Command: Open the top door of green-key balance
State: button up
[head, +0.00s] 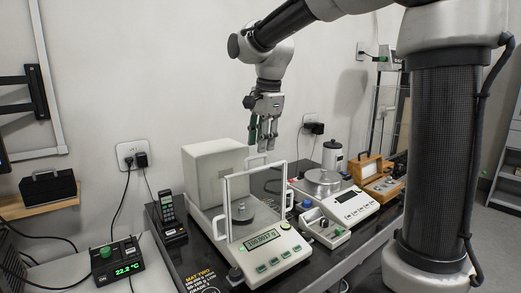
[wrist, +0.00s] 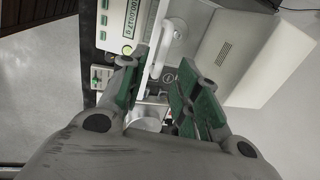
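The green-key balance (head: 268,246) stands on the dark table, with a lit display and green keys on its sloped front. Its clear weighing chamber (head: 228,187) has a pale frame and holds a round pan (head: 241,215). A pale handle (head: 262,158) shows at the chamber's top. My gripper (head: 268,146) points down just above this handle. In the wrist view my gripper (wrist: 163,65) is open, and a white bar (wrist: 153,45) shows between its fingertips. I cannot tell whether they touch it. The balance's keys and display (wrist: 118,25) are at the top left there.
A second balance (head: 345,203) with a round pan stands to the right, with a small tray (head: 325,230) of items in front. A wooden case (head: 375,180) is beyond it. The air above the table's left side is clear.

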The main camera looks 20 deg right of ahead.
aim_at(260, 156)
jog(key=shift+w+a+f, duration=0.1)
jog(key=shift+w+f, duration=0.05)
jog(key=shift+f, duration=0.65)
jog(key=shift+w+f, duration=0.15)
jog(key=shift+f, duration=0.65)
grip_shut()
jog(key=w+a, duration=0.1)
jog(key=w, duration=0.4)
jog(key=w+a, duration=0.2)
jog(key=w, duration=0.4)
jog(key=w+a, duration=0.2)
jog(key=w, duration=0.3)
jog(key=shift+w+a, duration=0.15)
grip_release()
